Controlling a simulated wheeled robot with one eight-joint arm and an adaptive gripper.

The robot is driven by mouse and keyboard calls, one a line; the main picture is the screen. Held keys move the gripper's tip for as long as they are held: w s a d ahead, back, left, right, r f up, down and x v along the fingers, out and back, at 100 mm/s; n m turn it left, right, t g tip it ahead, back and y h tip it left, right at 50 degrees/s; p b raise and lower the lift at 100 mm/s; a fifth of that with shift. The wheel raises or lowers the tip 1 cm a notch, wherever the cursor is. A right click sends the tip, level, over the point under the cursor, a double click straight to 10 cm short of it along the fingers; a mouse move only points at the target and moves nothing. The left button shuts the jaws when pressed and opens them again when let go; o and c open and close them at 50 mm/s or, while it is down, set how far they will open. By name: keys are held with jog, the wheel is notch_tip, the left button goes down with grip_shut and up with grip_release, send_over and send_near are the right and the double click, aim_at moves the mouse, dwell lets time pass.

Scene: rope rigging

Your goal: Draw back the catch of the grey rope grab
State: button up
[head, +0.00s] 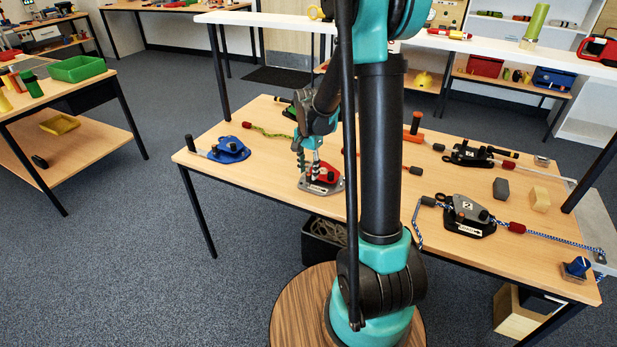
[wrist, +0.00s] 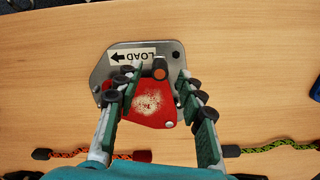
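My gripper (head: 309,160) is low over a rope grab with a red cam (head: 324,174) and a grey metal base plate (wrist: 110,65). In the wrist view my gripper (wrist: 159,78) is open, its green fingers on either side of the red cam (wrist: 150,103) and a dark round knob (wrist: 160,68). A gap shows between the knob and each finger. The plate has a LOAD label (wrist: 132,57) with an arrow. Two dark grey or black rope grabs sit on the right: a front one (head: 466,216) marked 2 with blue-white rope, and a rear one (head: 468,154).
A blue rope grab (head: 231,150) lies on the left of the table (head: 262,180). Grey (head: 503,188) and tan (head: 540,199) blocks sit at the right. Ropes with orange (wrist: 75,153) and green (wrist: 275,146) lie near my gripper. A white shelf (head: 270,20) runs above the back.

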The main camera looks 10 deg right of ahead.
aim_at(309, 175)
jog(key=shift+f, duration=1.7)
jog(key=shift+c, duration=0.4)
grip_shut()
